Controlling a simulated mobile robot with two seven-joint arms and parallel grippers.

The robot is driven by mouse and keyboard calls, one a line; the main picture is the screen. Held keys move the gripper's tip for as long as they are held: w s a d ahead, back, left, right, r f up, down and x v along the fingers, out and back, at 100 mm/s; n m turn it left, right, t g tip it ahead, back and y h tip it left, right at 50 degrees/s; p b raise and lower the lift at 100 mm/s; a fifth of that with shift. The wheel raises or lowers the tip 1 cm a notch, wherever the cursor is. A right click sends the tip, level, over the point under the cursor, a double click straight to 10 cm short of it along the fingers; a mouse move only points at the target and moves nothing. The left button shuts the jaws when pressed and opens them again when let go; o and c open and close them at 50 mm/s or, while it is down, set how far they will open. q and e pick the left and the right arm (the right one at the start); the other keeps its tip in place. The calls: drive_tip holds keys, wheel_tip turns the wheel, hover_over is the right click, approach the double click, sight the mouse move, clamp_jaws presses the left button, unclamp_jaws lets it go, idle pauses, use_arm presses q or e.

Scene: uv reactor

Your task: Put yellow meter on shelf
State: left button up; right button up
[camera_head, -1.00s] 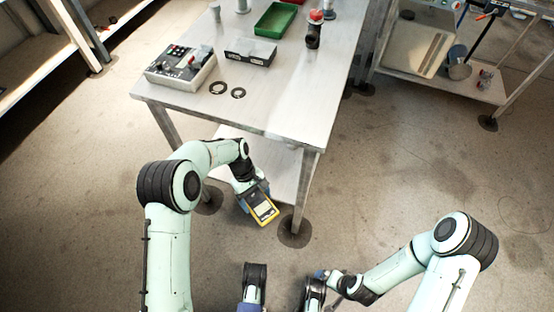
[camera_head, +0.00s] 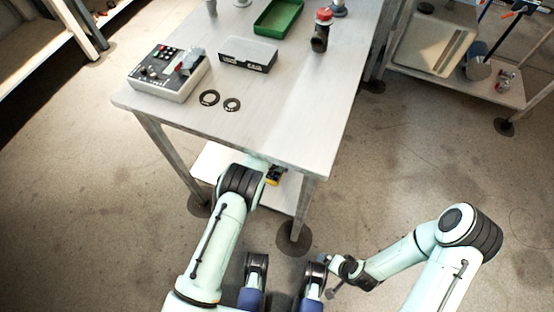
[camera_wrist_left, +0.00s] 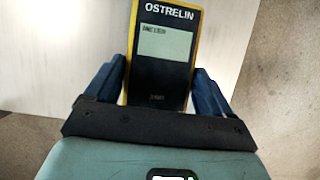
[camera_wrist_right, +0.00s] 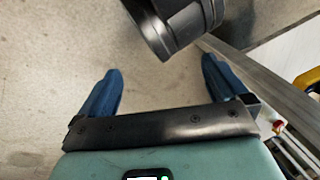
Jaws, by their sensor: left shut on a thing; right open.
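The yellow meter (camera_wrist_left: 165,75) has a black face, a pale screen and a yellow rim. In the left wrist view it sits between the two blue fingers of my left gripper (camera_wrist_left: 165,88), which is shut on it. In the head view only a small part of the meter (camera_head: 273,176) shows below the table's front edge, beside my left arm. The lower shelf (camera_head: 222,162) of the table is a pale board under the tabletop, partly hidden by my arm. The left wrist view shows a pale surface (camera_wrist_left: 60,50) behind the meter. My right gripper (camera_wrist_right: 162,95) is open and empty over the floor.
The tabletop (camera_head: 270,120) overhangs the lower shelf, with table legs (camera_head: 302,205) at the corners. On top are a control box (camera_head: 168,75), two dark rings (camera_head: 209,98), a grey box (camera_head: 247,55) and a green tray (camera_head: 279,16). A side shelf unit (camera_head: 480,88) stands at right.

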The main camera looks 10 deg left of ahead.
use_arm(q)
drive_tip(key=shift+w+f, duration=0.15)
wheel_tip(320, 180, down, 6)
drive_tip(key=shift+r+b, duration=0.15)
drive_tip(key=shift+b, duration=1.1)
drive_tip(key=shift+f, duration=0.35)
use_arm(e)
drive_tip(key=shift+t+h, duration=0.3)
drive_tip(key=shift+t, duration=0.2)
drive_tip(key=w+d+f, duration=0.2)
drive_tip(key=w+f, duration=0.1)
drive_tip(key=shift+w, duration=0.2)
use_arm(q)
drive_tip(key=shift+f, duration=0.1)
use_arm(e)
drive_tip(key=shift+f, duration=0.1)
use_arm(q)
drive_tip(key=o, duration=1.2)
